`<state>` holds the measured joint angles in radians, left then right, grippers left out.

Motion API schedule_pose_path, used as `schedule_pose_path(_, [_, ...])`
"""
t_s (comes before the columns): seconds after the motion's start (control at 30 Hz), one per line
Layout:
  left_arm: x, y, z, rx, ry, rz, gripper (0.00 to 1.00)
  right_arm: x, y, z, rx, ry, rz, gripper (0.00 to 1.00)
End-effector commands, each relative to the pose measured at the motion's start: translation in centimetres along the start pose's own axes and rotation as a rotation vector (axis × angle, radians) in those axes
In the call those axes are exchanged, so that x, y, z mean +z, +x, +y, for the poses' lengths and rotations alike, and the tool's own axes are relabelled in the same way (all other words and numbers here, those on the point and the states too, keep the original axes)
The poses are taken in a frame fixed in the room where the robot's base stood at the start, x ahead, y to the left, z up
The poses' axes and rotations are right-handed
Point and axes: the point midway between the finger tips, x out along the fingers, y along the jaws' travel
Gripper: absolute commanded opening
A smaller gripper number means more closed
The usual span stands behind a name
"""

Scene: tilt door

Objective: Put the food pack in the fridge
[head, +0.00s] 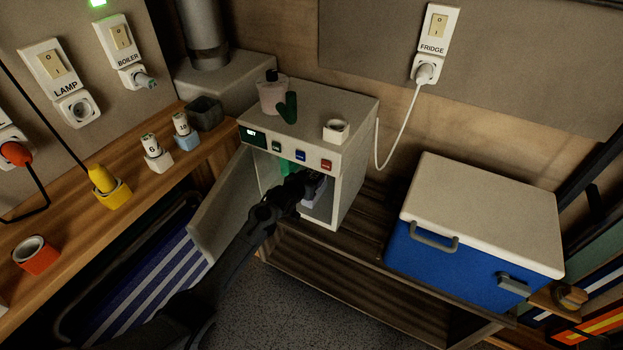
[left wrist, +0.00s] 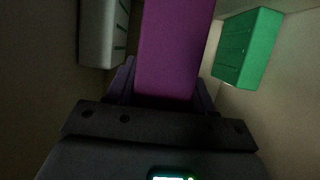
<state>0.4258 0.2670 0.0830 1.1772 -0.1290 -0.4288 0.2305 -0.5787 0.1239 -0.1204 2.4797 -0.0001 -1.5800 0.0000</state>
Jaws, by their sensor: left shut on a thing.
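The fridge (head: 356,150) is a small white box with a dark display and several coloured buttons on its top front. Its door (head: 221,205) stands open to the left. My left gripper (head: 305,184) reaches into the opening. In the left wrist view, the left gripper (left wrist: 163,88) is shut on a purple food pack (left wrist: 175,45) inside the pale-walled space. The pack's far end runs out of that view, so I cannot tell whether it touches the floor or back. In the head view the arm mostly hides it. My right gripper is not in view.
Inside the fridge are a green pack (left wrist: 247,45) at right and a pale grey block (left wrist: 103,32) at left. A blue cooler with a white lid (head: 480,215) stands right of the fridge. A bottle (head: 272,95) and small cup (head: 336,131) stand on top.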

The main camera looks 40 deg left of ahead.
Motion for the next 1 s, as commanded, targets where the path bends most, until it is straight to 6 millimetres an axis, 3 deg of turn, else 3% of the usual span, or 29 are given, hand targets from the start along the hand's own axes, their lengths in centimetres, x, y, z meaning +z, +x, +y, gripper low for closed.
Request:
schedule_pose_path(0.03, [0.0,0.1,0.0,0.0,0.0,0.003,0.0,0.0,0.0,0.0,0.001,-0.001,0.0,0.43])
schedule_pose_path(0.07, [0.2,0.1,0.0,0.0,0.0,-0.001,0.55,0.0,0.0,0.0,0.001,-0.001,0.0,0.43])
schedule_pose_path(0.2, [0.2,0.1,0.0,0.0,0.0,-0.001,0.77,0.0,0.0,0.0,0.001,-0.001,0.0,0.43])
schedule_pose_path(0.67, [-0.2,-0.7,0.0,0.0,0.0,-0.001,0.78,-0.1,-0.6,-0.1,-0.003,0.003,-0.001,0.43])
schedule_pose_path(1.0, [-0.5,-6.1,0.0,0.001,0.001,-0.002,0.78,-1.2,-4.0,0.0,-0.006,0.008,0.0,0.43])
